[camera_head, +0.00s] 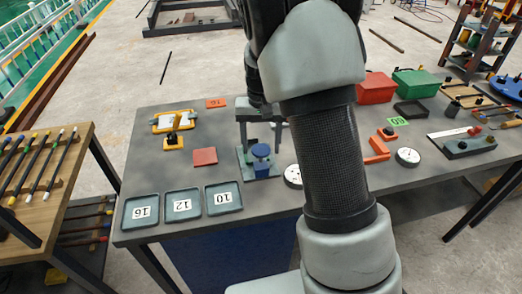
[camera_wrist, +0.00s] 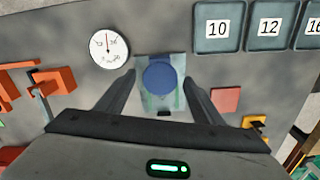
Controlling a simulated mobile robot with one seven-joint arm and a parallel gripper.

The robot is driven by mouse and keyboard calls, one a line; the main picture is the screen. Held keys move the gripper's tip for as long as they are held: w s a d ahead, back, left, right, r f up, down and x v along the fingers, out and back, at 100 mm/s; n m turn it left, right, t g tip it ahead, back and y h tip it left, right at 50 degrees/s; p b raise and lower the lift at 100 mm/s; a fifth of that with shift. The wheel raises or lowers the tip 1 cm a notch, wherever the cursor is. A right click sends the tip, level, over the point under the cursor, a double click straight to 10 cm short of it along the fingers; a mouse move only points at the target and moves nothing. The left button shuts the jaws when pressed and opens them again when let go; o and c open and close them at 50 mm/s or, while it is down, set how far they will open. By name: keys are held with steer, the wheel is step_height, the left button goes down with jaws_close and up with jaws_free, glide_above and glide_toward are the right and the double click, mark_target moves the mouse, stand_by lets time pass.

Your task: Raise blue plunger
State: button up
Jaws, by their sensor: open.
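The blue plunger (camera_head: 261,151) has a round blue top and stands on a small grey-green base (camera_head: 245,160) on the grey table. In the wrist view its round top (camera_wrist: 160,76) lies between and just beyond the two fingers. My gripper (camera_head: 262,130) is above and close to the plunger, pointing down, with its fingers apart. In the wrist view the open fingers (camera_wrist: 160,84) flank the base on left and right. Nothing is held. My arm hides part of the table to the right of the plunger.
A dial gauge (camera_head: 293,176) lies right of the plunger, and a red square plate (camera_head: 205,157) lies left. Numbered trays, 16 (camera_head: 140,211), 12 (camera_head: 182,204) and 10 (camera_head: 223,198), line the front edge. Red (camera_head: 375,87) and green (camera_head: 416,83) boxes stand at the back right.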

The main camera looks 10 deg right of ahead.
steer(key=shift+f, duration=1.25)
steer(key=c, duration=1.5)
step_height(320, 180, up, 2)
steer(key=shift+w+r+p, duration=0.1)
steer(key=shift+p, duration=0.5)
steer(key=o, duration=1.2)
steer(key=shift+w, duration=0.1)
steer(key=shift+c, duration=0.2)
steer(key=o, duration=0.3)
steer(key=shift+o, duration=0.2)
